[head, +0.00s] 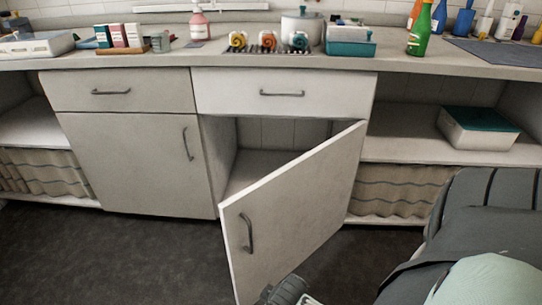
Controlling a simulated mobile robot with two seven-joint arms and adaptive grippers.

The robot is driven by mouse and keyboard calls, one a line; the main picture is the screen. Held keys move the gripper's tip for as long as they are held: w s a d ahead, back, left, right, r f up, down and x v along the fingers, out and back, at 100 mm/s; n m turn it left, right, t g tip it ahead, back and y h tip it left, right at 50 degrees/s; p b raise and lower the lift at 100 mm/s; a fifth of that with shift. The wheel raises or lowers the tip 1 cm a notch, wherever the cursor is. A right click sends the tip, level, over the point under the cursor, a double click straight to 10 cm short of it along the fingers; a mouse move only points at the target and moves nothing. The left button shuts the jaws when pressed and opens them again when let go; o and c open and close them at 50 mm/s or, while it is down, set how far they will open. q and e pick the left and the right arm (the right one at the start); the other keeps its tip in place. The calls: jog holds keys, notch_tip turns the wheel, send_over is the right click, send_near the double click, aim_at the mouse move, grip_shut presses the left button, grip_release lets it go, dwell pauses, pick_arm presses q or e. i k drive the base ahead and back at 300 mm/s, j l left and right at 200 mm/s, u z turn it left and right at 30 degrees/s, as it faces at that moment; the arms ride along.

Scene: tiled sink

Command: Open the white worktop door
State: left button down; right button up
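The white worktop door (293,208) is under the counter in the middle of the head view. It stands swung well open toward me, hinged on its right side. Its dark bar handle (246,233) is near the free left edge. The cupboard (262,164) behind it shows an empty-looking interior, partly hidden by the door. Part of a dark gripper (288,291), apparently my right one, shows at the bottom edge by the door's lower corner. Its fingers are mostly cut off, and I cannot tell whether it touches the door. My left gripper is out of view.
A shut door (140,160) with a handle is to the left, with drawers (285,92) above. An open shelf at right holds a teal-lidded box (480,127). The worktop (180,60) carries bottles, boxes and a pot. The dark floor (120,250) at left is clear.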

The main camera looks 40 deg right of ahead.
aim_at(270, 227)
jog(key=i+j+z, duration=0.15)
jog(key=z, duration=0.35)
jog(key=i+j+z, duration=0.15)
jog(key=z, duration=0.35)
jog(key=j+z, duration=0.25)
jog(key=z, duration=0.2)
jog(key=i+j+z, duration=0.1)
jog(key=z, duration=0.35)
jog(key=j+z, duration=0.5)
jog(key=i+j+z, duration=0.1)
jog(key=z, duration=0.35)
jog(key=j, duration=0.1)
